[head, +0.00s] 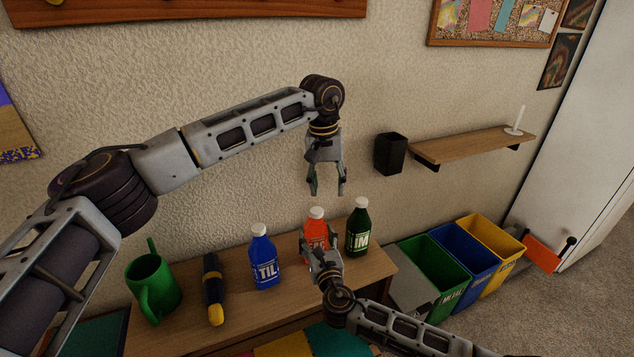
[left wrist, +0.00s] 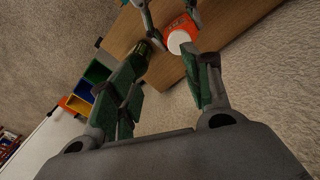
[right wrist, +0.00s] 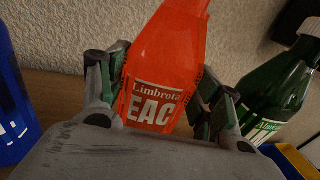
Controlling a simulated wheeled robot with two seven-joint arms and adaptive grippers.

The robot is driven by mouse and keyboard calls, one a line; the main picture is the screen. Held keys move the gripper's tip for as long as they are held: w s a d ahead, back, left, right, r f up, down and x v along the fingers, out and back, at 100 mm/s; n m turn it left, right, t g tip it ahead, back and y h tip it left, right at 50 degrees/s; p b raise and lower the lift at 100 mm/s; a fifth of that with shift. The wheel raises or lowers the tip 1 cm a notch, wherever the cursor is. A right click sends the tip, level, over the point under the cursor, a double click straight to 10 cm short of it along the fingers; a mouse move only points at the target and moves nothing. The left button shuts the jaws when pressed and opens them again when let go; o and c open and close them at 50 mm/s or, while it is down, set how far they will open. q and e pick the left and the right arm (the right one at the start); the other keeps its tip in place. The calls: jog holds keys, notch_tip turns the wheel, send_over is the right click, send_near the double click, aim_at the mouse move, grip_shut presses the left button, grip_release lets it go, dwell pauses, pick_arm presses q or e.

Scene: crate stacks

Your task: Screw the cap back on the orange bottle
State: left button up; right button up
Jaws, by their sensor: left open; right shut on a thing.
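The orange bottle (head: 319,231) stands upright on the wooden cabinet top, and its label shows in the right wrist view (right wrist: 160,95). A white cap (head: 316,212) sits on top of its neck; it also shows in the left wrist view (left wrist: 178,41). I cannot tell how tightly it sits. My right gripper (head: 318,252) is shut on the bottle's body, one finger on each side (right wrist: 160,88). My left gripper (head: 328,192) is open and empty, pointing down above the bottle, apart from the cap. The bottle's top is out of the right wrist view.
A blue bottle (head: 263,262) stands left of the orange one and a green bottle (head: 358,232) stands close on its right. Colored bins (head: 468,250) stand right of the cabinet.

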pick_arm(q)
jog(key=n, duration=0.5)
jog(key=a+n, duration=0.1)
jog(key=n, duration=0.2)
jog(key=shift+w+r+n, duration=0.1)
jog(key=shift+n, duration=0.2)
jog(key=n, duration=0.4)
jog(key=shift+a, duration=0.2)
jog(key=n, duration=0.3)
jog(key=shift+a+n+y, duration=0.2)
jog(key=shift+n+y, duration=0.1)
jog(key=shift+n, duration=0.1)
jog(key=n, duration=0.3)
jog(key=shift+a+n, duration=0.15)
jog(key=shift+n, duration=0.25)
jog(key=n, duration=0.4)
jog(key=shift+a+n, duration=0.15)
jog(key=shift+n, duration=0.15)
jog(key=n, duration=0.4)
jog(key=shift+a, duration=0.1)
jog(key=shift+n, duration=1.9)
